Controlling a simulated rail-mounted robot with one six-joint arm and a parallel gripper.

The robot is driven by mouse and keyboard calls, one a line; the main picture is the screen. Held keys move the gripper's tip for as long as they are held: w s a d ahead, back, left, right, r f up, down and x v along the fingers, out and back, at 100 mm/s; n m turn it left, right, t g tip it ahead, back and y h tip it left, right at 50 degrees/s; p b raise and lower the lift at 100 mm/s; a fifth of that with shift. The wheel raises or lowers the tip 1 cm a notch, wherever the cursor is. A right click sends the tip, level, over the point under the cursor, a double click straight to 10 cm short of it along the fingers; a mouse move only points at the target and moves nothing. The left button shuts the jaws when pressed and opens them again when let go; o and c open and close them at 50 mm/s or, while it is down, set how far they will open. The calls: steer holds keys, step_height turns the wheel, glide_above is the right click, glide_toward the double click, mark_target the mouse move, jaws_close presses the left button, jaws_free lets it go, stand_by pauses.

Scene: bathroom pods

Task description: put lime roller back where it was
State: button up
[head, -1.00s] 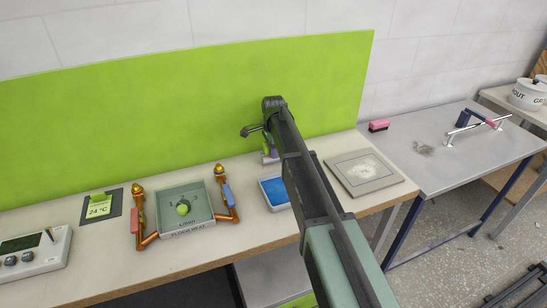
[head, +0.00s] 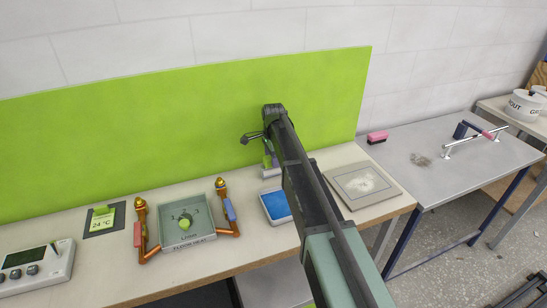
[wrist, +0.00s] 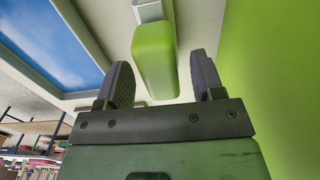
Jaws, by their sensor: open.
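The lime roller (wrist: 155,60) shows in the wrist view as a lime block with a grey-white piece at its far end. It sits between the two spread fingers of my gripper (wrist: 158,82), with a visible gap to each finger. In the head view my gripper (head: 253,137) is in front of the lime wall panel, above the back of the bench. A small lime part of the roller (head: 267,160) shows just below it, above a pale grey holder (head: 270,171). My arm hides much of this spot, and I cannot tell how the roller rests.
A blue-filled tray (head: 276,205) stands close by on the bench, with a framed dusty plate (head: 361,186) to the right. A floor-heat box (head: 187,222) with copper pipes is on the left. The lime wall panel (head: 150,130) rises directly behind.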

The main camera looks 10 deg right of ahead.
step_height(320, 180, up, 10)
steer(key=p, duration=0.7)
steer(key=shift+f+p, duration=0.2)
steer(key=shift+p, duration=0.15)
steer(key=s+n, duration=1.6)
steer(key=s, duration=1.7)
steer(key=shift+s+f, duration=0.2)
